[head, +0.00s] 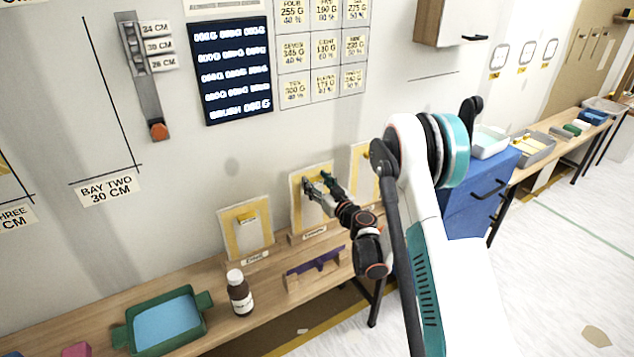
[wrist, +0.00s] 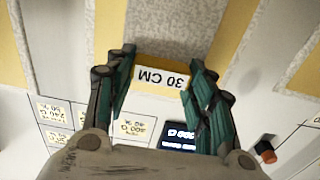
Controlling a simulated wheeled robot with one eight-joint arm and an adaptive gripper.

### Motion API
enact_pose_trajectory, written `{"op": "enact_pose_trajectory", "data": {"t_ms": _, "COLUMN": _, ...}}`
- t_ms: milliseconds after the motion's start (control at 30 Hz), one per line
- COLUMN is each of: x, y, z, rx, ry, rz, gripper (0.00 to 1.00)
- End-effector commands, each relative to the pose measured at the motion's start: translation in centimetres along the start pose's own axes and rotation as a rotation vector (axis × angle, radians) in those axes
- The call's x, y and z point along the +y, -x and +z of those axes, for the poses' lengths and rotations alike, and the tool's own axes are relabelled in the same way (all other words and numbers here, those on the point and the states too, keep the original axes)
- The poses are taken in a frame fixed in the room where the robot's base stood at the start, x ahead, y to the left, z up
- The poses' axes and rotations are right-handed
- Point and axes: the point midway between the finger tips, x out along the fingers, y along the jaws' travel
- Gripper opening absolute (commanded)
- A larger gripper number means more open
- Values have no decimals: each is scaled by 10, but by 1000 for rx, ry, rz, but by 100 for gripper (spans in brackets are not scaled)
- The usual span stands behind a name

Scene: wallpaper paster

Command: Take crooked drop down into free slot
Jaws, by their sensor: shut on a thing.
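My gripper (head: 322,184) is at the middle of three yellow-and-grey upright panels above the bench. In the wrist view my gripper (wrist: 160,92) is shut on a yellow block (wrist: 150,62) labelled "30 CM", which lies against a speckled grey strip (wrist: 163,25). The middle panel (head: 300,212) stands on a labelled wooden base (head: 312,235), partly hidden by my gripper. The right panel (head: 362,183) is partly hidden by my arm. I cannot tell which panel is the crooked drop.
On the bench (head: 240,316) are a brown bottle (head: 239,297), a green tray (head: 163,318) with blue contents, and a purple piece (head: 316,263). The wall has a "BAY TWO 30 CM" label (head: 108,190) under a bare space marked by black lines. A blue cabinet (head: 480,190) stands right.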

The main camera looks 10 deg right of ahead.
Motion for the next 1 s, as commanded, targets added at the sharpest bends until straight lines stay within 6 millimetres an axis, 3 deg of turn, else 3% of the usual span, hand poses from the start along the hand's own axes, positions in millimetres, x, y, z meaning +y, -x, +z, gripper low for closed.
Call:
{"op": "enact_pose_trajectory", "data": {"t_ms": 367, "x": 0, "y": 0, "z": 9, "rx": 0, "ry": 0, "rz": 0, "gripper": 23}}
{"op": "enact_pose_trajectory", "data": {"t_ms": 400, "x": 0, "y": 0, "z": 9, "rx": 0, "ry": 0, "rz": 0, "gripper": 56}}
{"op": "enact_pose_trajectory", "data": {"t_ms": 500, "x": 0, "y": 0, "z": 8, "rx": 0, "ry": 0, "rz": 0, "gripper": 73}}
{"op": "enact_pose_trajectory", "data": {"t_ms": 867, "x": 0, "y": 0, "z": 7, "rx": 0, "ry": 0, "rz": 0, "gripper": 73}}
{"op": "enact_pose_trajectory", "data": {"t_ms": 1000, "x": 0, "y": 0, "z": -4, "rx": 0, "ry": 0, "rz": 0, "gripper": 73}}
